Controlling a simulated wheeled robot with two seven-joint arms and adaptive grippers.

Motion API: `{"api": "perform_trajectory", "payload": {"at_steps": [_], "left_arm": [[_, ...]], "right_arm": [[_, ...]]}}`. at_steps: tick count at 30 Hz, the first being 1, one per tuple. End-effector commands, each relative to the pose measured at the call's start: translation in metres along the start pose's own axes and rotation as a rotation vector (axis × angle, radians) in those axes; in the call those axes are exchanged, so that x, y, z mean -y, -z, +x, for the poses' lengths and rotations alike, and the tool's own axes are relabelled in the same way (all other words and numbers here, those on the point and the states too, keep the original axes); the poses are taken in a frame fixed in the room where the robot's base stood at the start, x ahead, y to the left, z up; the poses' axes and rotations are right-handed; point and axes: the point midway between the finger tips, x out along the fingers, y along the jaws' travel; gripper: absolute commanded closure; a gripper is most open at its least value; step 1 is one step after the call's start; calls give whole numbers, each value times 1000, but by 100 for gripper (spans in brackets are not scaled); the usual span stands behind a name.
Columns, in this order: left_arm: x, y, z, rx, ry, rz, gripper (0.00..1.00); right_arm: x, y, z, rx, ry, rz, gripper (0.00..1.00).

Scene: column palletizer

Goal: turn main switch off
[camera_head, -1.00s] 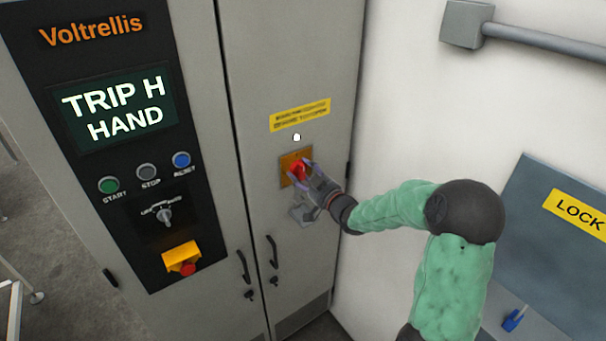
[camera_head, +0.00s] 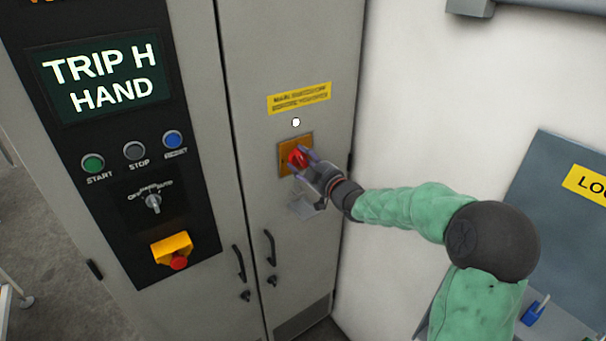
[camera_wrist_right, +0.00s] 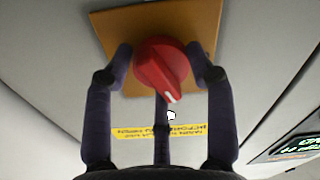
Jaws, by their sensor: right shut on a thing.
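The main switch is a red rotary knob (camera_head: 297,158) on an orange-yellow plate (camera_head: 284,160) on the right cabinet door. My right gripper (camera_head: 306,164) is at the knob, its arm coming in from the right. In the right wrist view the red knob (camera_wrist_right: 162,70) sits between the fingers of my right gripper (camera_wrist_right: 163,76), which are shut on it from both sides. A white mark on the knob points toward the lower right of that view. The yellow plate (camera_wrist_right: 200,22) shows behind the knob. My left gripper is not in view.
A yellow label (camera_head: 299,98) and a white lamp (camera_head: 296,122) are above the switch. Door handles (camera_head: 270,248) are below. The left panel has a display (camera_head: 100,82), buttons, a selector (camera_head: 153,203) and a red emergency stop (camera_head: 178,262). A grey lock board (camera_head: 560,220) is at right.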

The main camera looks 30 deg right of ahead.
Motion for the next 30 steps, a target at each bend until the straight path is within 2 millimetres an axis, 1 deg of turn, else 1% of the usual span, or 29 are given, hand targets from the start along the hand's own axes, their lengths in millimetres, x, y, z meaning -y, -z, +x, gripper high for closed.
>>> {"api": "perform_trajectory", "payload": {"at_steps": [1, 12, 21, 30], "left_arm": [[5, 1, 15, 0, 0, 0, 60], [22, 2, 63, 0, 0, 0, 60], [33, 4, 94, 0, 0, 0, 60], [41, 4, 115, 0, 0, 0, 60]], "right_arm": [[5, -10, 0, 6, 3, -44, 77], [4, -10, 0, 8, 6, -395, 77], [3, -9, 0, 9, 8, -678, 77], [2, -8, 1, 10, 9, -924, 77]]}}
